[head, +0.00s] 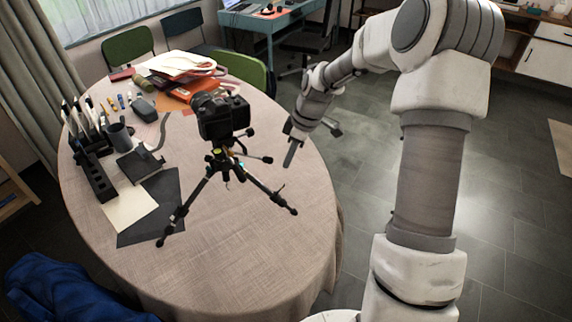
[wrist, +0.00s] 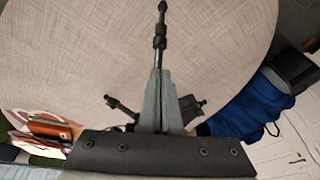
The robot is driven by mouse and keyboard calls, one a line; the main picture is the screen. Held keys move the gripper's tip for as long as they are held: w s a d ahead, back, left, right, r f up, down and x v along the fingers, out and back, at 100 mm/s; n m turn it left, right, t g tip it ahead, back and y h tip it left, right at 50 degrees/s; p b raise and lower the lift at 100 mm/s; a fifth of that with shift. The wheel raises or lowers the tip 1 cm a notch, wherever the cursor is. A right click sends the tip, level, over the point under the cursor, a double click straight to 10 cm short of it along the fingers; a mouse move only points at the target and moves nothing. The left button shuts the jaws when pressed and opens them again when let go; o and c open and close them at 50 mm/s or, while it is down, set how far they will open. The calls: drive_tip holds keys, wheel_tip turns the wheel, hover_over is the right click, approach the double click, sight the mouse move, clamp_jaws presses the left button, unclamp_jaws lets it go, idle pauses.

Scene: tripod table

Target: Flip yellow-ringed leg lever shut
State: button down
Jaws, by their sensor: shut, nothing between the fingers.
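A black camera (head: 224,116) sits on a small black tripod (head: 225,166) standing on the table. One leg (head: 180,212) reaches to the front left and another (head: 268,194) to the right. A yellowish spot shows just under the camera, but I cannot tell which leg it belongs to. No lever can be made out clearly. My gripper (head: 290,155) is to the right of the tripod, apart from it in the head view. In the wrist view its grey fingers (wrist: 159,85) are together and empty. A leg (wrist: 160,30) shows beyond their tips, its other end hidden behind them.
The oval cloth-covered table (head: 270,265) is bare at the front and right. A dark sheet (head: 160,205), a black organiser (head: 98,180) and a cup (head: 119,137) lie left of the tripod. An orange bag (head: 195,85) is behind. A blue cloth item (head: 65,290) is at lower left.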

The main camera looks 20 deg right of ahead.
sight(281, 188)
drive_tip(key=x, duration=0.8)
drive_tip(key=shift+f, duration=0.2)
